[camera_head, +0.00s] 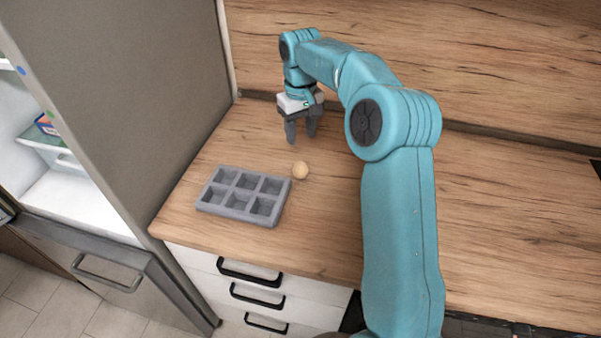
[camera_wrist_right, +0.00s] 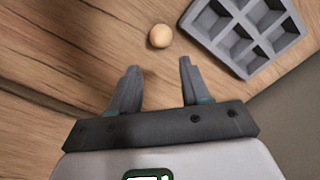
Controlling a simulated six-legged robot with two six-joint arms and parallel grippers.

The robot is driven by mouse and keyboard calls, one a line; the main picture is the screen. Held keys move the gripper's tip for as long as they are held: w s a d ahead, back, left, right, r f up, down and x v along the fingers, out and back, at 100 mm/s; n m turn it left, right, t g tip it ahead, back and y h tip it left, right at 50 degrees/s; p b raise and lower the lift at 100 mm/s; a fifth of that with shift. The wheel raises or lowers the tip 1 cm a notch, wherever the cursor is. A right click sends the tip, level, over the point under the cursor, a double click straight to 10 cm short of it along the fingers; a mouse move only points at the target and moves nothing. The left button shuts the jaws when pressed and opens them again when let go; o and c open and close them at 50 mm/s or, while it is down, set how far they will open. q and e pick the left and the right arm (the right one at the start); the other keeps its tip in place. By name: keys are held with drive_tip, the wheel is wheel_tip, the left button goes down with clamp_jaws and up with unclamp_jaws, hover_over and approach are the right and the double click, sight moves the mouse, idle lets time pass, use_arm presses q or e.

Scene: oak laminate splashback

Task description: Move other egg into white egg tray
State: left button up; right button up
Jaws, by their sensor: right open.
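A light brown egg (camera_head: 300,170) lies on the wooden counter, just right of the egg tray (camera_head: 225,212). The tray looks grey, has several square compartments, and all of them look empty. My right gripper (camera_head: 302,138) is above the counter behind the egg, pointing down, open and empty. In the right wrist view the egg (camera_wrist_right: 160,36) lies ahead of the open fingers (camera_wrist_right: 158,78), apart from them, and the tray (camera_wrist_right: 208,22) is at the upper right. My left gripper is not in view.
An open fridge (camera_head: 70,190) stands left of the counter, its tall grey side (camera_head: 130,80) bordering the counter's left edge. White drawers with black handles (camera_head: 250,270) are below the front edge. A wooden splashback (camera_head: 480,60) rises behind. The counter (camera_head: 500,220) right of my arm is clear.

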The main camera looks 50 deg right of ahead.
sight(301, 163)
wheel_tip(301, 163, down, 7)
drive_tip(key=shift+r, duration=0.2)
wheel_tip(301, 163, down, 6)
drive_tip(key=shift+a+r+p, duration=0.1)
drive_tip(key=shift+r+p, duration=0.05)
drive_tip(key=shift+p, duration=0.55)
drive_tip(key=shift+s+r, duration=0.1)
drive_tip(key=shift+s, duration=0.05)
drive_tip(key=shift+c, duration=0.9)
drive_tip(key=c, duration=0.6)
